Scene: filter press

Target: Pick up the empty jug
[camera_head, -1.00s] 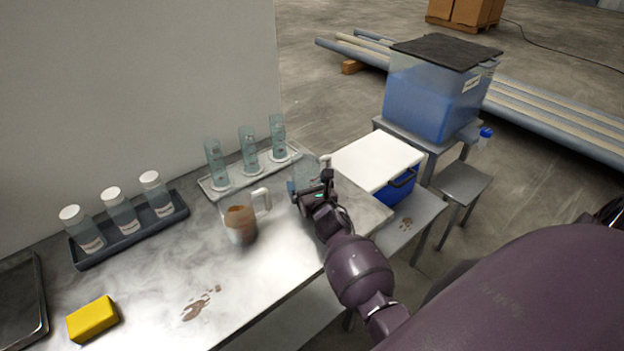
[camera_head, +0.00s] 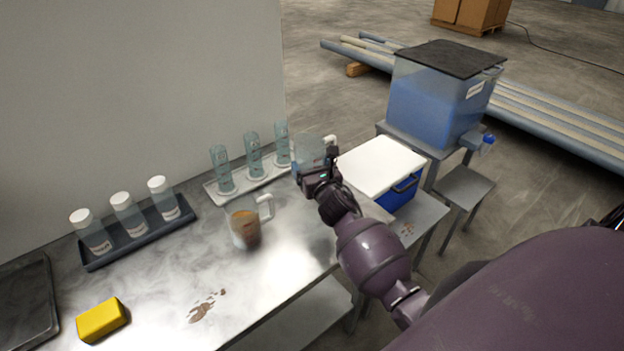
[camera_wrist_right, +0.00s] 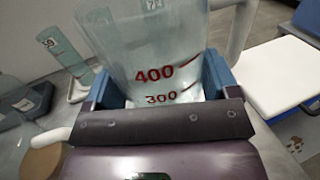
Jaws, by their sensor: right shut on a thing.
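The empty jug (camera_head: 309,149) is clear, with a pale handle on its right side in the head view. In the right wrist view the jug (camera_wrist_right: 150,45) fills the top middle, with red 400 and 300 marks and no liquid visible. My right gripper (camera_head: 316,170) is shut on the jug's body, with a blue finger on each side of it (camera_wrist_right: 155,88). The jug looks upright and raised above the steel table (camera_head: 285,225). Its base is hidden by the gripper. My left gripper is not in view.
A second jug (camera_head: 245,228) with brown contents stands on the table. A rack of glass cylinders (camera_head: 210,190) is close behind left. A white-lidded blue cooler (camera_head: 380,165) is on the right. Capped bottles and a yellow sponge (camera_head: 102,320) are at left.

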